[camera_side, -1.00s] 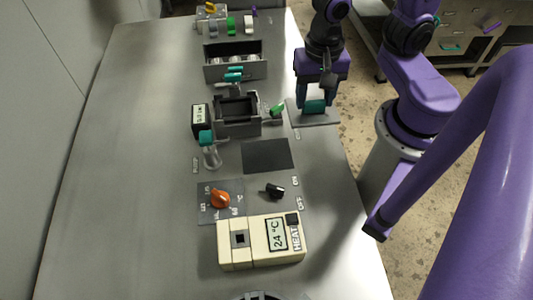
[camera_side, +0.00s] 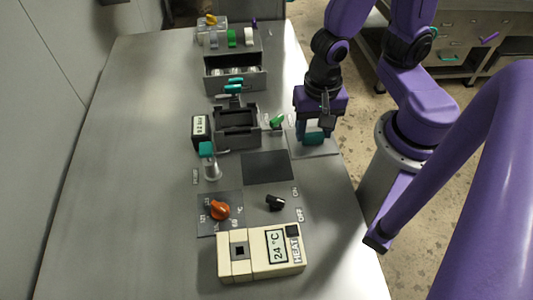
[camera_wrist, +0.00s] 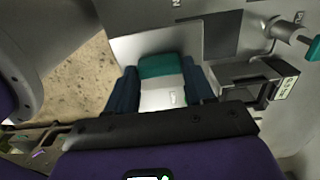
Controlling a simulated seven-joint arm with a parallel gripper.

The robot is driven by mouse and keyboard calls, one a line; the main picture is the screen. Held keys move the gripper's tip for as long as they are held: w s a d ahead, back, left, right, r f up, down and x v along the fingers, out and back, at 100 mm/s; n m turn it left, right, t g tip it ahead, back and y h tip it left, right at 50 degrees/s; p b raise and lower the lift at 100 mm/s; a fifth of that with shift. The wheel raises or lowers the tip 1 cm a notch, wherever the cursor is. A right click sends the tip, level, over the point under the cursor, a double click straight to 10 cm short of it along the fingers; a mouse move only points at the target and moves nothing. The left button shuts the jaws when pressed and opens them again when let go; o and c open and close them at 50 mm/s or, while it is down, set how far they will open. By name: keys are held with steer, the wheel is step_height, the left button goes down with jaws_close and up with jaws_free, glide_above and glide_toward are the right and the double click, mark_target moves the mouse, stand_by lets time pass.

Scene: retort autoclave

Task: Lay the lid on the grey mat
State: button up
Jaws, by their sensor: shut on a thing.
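The lid (camera_side: 330,147) is a light grey plate with a teal grip on top. My gripper (camera_side: 313,139) is shut on that teal grip in the side view. The wrist view shows the lid (camera_wrist: 140,45) between and beyond the two fingers (camera_wrist: 161,90). The grey mat (camera_side: 267,167) is a dark flat rectangle on the bench, bare, just left of and slightly nearer than the lid. Part of the mat also shows in the wrist view (camera_wrist: 225,38). Whether the lid hangs above the bench or touches it is hard to tell.
The open dark chamber (camera_side: 237,142) stands left of my gripper, with a green handle (camera_side: 277,122) beside it. A teal-topped valve (camera_side: 206,149) stands left of the mat. An orange knob (camera_side: 220,210), black knob (camera_side: 275,203) and cream heater box (camera_side: 262,262) lie nearer. The left bench is clear.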

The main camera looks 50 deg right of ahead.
mark_target(288, 139)
steer(key=w+a, duration=0.1)
steer(key=w+f, duration=0.1)
steer(key=w, duration=0.1)
steer(key=w+a+f, duration=0.1)
steer(key=shift+w+a+f, duration=0.2)
steer(key=shift+w+a, duration=0.15)
steer(key=shift+w+a+f, duration=0.35)
steer(key=shift+w+f, duration=0.3)
steer(key=shift+f, duration=0.2)
steer(key=shift+w+a+f, duration=0.3)
steer(key=shift+w+f, duration=0.3)
steer(key=shift+f, duration=0.3)
steer(key=shift+w+a+f, duration=0.35)
steer(key=shift+w+f, duration=0.3)
steer(key=shift+f, duration=0.2)
steer(key=shift+w+f, duration=0.1)
steer(key=shift+w+a+f, duration=0.1)
steer(key=shift+w+f, duration=0.1)
steer(key=shift+f, duration=1.55)
steer(key=o, duration=1.3)
steer(key=shift+f, duration=0.15)
steer(key=shift+o, duration=0.2)
